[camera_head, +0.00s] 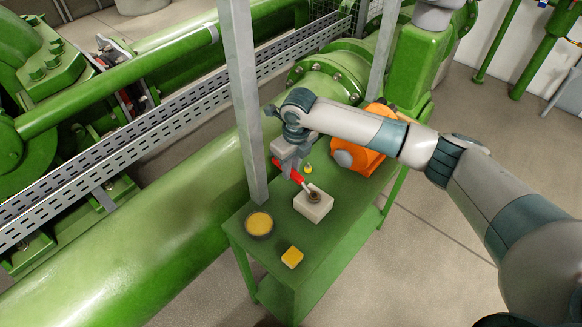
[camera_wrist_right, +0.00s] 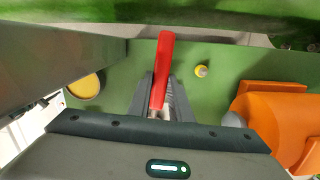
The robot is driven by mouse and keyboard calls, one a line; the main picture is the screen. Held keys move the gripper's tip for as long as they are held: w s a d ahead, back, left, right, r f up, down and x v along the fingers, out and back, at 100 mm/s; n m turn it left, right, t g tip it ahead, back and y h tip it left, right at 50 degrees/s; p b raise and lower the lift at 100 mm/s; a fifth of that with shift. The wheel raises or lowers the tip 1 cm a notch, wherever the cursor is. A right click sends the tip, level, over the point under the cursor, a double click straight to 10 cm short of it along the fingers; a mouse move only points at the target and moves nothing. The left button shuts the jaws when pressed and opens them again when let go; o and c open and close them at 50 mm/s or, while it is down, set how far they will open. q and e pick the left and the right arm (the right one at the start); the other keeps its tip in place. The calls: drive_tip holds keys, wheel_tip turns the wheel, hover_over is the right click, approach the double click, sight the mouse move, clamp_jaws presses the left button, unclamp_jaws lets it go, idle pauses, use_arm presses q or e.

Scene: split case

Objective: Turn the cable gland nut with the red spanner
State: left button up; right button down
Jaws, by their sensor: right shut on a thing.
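The red spanner (camera_head: 290,172) slants down from my right gripper (camera_head: 287,160) toward the cable gland nut (camera_head: 314,196) in the head view. My right gripper is shut on its red handle. The nut is a small dark piece on top of a pale block (camera_head: 311,207) on the green bench. The spanner's metal end is at the nut; I cannot tell whether its jaw is seated around it. In the right wrist view the red spanner (camera_wrist_right: 163,68) lies between the fingers, and the nut and block are hidden. My left gripper is not in view.
The green bench (camera_head: 274,280) also holds a round yellow-topped tin (camera_head: 259,223), a yellow block (camera_head: 292,257), a small yellow item (camera_head: 308,169) and an orange machine (camera_head: 366,152). A grey upright post (camera_head: 243,105) stands close left of my right gripper.

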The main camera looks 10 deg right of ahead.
sight(295, 174)
drive_tip(key=c, duration=1.5)
unclamp_jaws()
drive_tip(key=shift+c, duration=0.2)
drive_tip(key=shift+r, duration=0.1)
drive_tip(key=shift+r, duration=0.55)
wheel_tip(295, 174, up, 16)
drive_tip(key=s+d+b, duration=0.1)
drive_tip(key=b, duration=0.3)
drive_tip(key=shift+s+b, duration=0.3)
drive_tip(key=shift+s, duration=0.1)
